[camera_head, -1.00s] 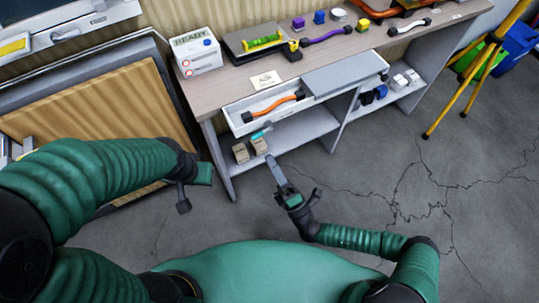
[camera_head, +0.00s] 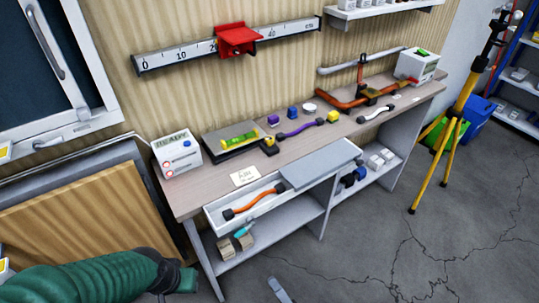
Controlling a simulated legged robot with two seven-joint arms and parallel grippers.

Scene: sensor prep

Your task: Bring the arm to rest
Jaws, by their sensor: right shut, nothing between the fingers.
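My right gripper (camera_head: 279,290) shows only as a grey tip at the bottom edge, below the bench and over the floor. It is shut and empty; the rest of that arm is out of frame. My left arm comes in at the lower left in green ribbed sleeving. Part of my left gripper (camera_head: 183,281) shows at its end, in front of the bench's left leg. Its fingers are cut off by the bottom edge, so their opening is hidden. Neither visible gripper part touches the bench.
The workbench (camera_head: 190,197) has an open drawer (camera_head: 258,206) holding an orange-handled item. A READY box (camera_head: 177,154), a tray with a green level (camera_head: 238,137) and small parts stand on top. A yellow tripod (camera_head: 449,150) stands right. The floor in front is clear.

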